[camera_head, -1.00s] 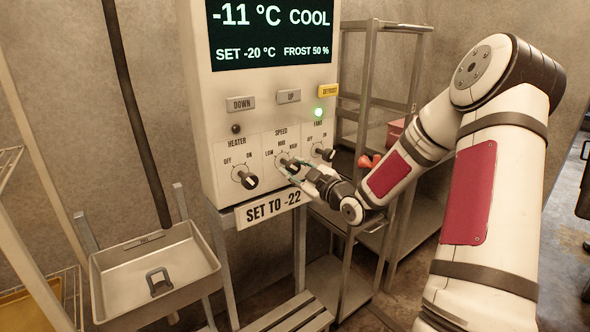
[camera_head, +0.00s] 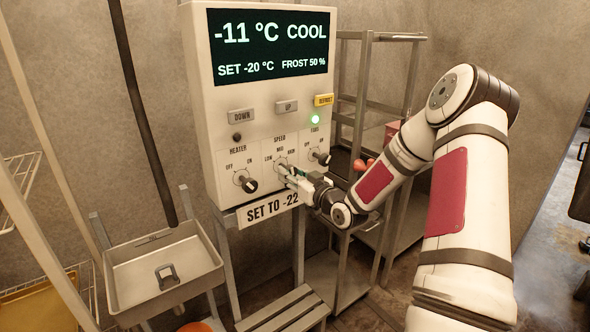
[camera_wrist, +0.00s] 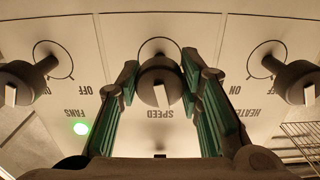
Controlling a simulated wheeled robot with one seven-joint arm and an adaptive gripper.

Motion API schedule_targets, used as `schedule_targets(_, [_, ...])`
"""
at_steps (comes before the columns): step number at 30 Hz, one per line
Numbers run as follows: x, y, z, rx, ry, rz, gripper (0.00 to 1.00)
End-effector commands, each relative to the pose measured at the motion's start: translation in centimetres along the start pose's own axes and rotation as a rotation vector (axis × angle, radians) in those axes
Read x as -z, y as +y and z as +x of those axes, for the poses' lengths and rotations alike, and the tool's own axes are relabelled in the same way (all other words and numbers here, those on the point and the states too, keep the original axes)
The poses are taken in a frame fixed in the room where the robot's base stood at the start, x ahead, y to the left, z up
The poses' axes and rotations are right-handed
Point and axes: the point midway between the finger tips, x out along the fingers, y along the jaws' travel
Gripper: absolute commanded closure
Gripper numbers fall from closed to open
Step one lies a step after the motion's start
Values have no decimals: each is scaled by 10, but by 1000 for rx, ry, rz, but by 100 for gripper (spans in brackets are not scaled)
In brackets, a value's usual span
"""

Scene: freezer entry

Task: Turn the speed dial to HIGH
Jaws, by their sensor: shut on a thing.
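My gripper (camera_head: 288,173) reaches the dial from the right. In the wrist view my gripper (camera_wrist: 160,78) has one green-padded finger on each side of the knob and is shut on it. The dial's scale is mostly hidden there.
The heater dial (camera_head: 245,183) and fans dial (camera_head: 320,157) flank the speed dial closely. A green light (camera_head: 315,119) is lit above FANS. A SET TO -22 sign (camera_head: 268,209) hangs below. A metal basin (camera_head: 190,262) stands left and a rack (camera_head: 365,90) right.

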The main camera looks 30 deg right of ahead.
Motion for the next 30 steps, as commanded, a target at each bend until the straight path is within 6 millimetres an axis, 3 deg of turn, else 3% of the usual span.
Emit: schedule_targets(30, [2, -3, -1, 0, 0, 921, 94])
